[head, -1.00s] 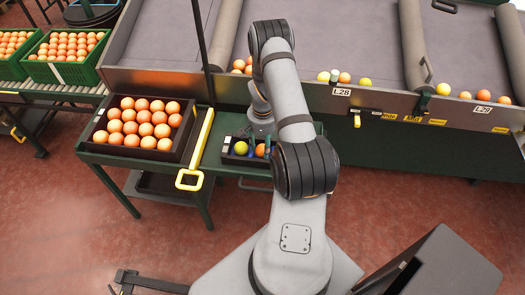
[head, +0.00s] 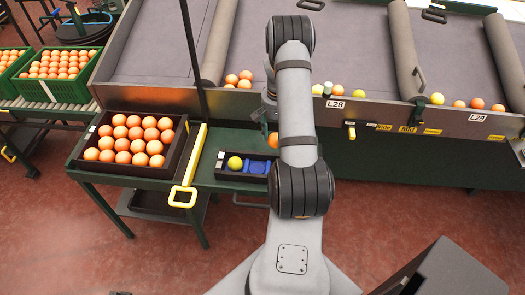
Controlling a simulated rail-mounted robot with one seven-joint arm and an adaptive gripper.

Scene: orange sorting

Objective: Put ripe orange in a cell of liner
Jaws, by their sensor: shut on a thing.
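An orange (head: 272,140) shows at the left edge of my arm, raised over the back of a small dark tray (head: 222,176). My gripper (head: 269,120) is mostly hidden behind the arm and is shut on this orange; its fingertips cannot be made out. The small tray holds a yellow-green fruit (head: 235,163) and, right of it, an empty blue cup (head: 258,167). The tray's right end is hidden by my arm. Left of it, a dark box (head: 176,152) holds several oranges (head: 136,145) in staggered rows; its liner is barely visible between them.
A yellow-handled bar (head: 190,178) lies between box and tray on the green table (head: 209,170). A dark post (head: 196,60) rises behind it. Sorting lanes with loose fruit (head: 245,79) are behind a metal edge. Green crates (head: 62,88) stand at far left.

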